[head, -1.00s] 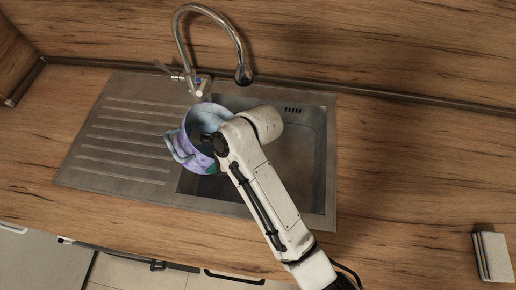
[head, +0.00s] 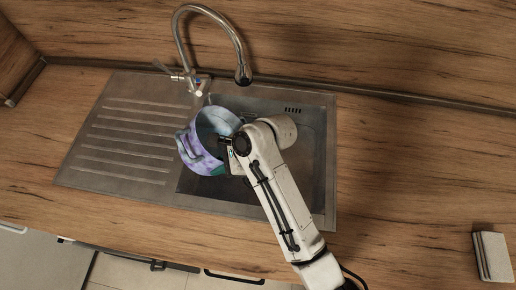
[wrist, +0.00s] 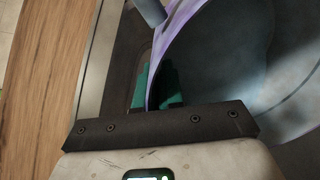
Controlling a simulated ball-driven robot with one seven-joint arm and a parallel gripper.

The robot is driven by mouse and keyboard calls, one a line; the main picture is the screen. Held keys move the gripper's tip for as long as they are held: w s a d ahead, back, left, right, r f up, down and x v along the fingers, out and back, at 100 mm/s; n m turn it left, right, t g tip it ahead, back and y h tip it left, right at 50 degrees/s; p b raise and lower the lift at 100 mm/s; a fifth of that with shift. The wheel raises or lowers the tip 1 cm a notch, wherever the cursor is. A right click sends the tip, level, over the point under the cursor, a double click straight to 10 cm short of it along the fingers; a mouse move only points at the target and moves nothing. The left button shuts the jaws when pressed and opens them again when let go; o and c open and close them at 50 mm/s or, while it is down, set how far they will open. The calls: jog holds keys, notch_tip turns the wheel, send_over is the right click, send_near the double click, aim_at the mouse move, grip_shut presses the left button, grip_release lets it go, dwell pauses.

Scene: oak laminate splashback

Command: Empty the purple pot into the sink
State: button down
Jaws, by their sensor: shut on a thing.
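The purple pot (head: 189,150), marbled with blue, is above the left part of the sink basin (head: 303,150), near the drainboard. It is tilted, with its open mouth toward the upper right. My gripper (head: 219,168) is shut on the pot's rim at its near right side. In the wrist view the teal fingertips (wrist: 158,88) sit on both sides of the purple pot wall (wrist: 190,28). The pot's inside looks grey-blue, with a darker area. I cannot tell whether that is contents or the bottom. My arm hides part of the basin.
A curved metal faucet (head: 236,40) stands behind the sink, its spout end above the basin's back edge. The ribbed drainboard (head: 115,150) is bare. A small pale block (head: 492,257) lies at the far right. The wooden counter (head: 420,180) right of the sink is mostly clear.

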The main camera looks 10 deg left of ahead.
jog(key=shift+w+d+f+y, duration=0.2)
jog(key=shift+f+y, duration=0.2)
jog(key=shift+y, duration=0.2)
jog(key=shift+d+f+y+b, duration=0.2)
jog(key=shift+y+b, duration=0.5)
jog(key=shift+b, duration=1.2)
jog(key=shift+d+r+g+y+b, duration=0.3)
jog(key=shift+r+g+y+b, duration=0.5)
jog(key=shift+b, duration=1.2)
jog(key=shift+t+y+p, duration=0.3)
jog(key=shift+w+d+r+y+p, duration=0.1)
jog(key=shift+d+r+y+p, duration=0.3)
jog(key=shift+y+p, duration=0.25)
jog(key=shift+w+d+r+y+p, duration=0.15)
jog(key=shift+d+r+y+p, duration=0.1)
jog(key=shift+d+y, duration=0.25)
jog(key=shift+w+d+r+y+p, duration=0.1)
jog(key=shift+d+r+y, duration=0.15)
jog(key=shift+d+y, duration=0.2)
jog(key=shift+w+d+r+g+y, duration=0.1)
jog(key=shift+d+r+g+y, duration=0.3)
jog(key=shift+y, duration=0.3)
jog(key=shift+w+d+r+g+y, duration=0.1)
jog(key=shift+d+r+g+y, duration=0.1)
jog(key=shift+d+y, duration=0.4)
dwell(0.3)
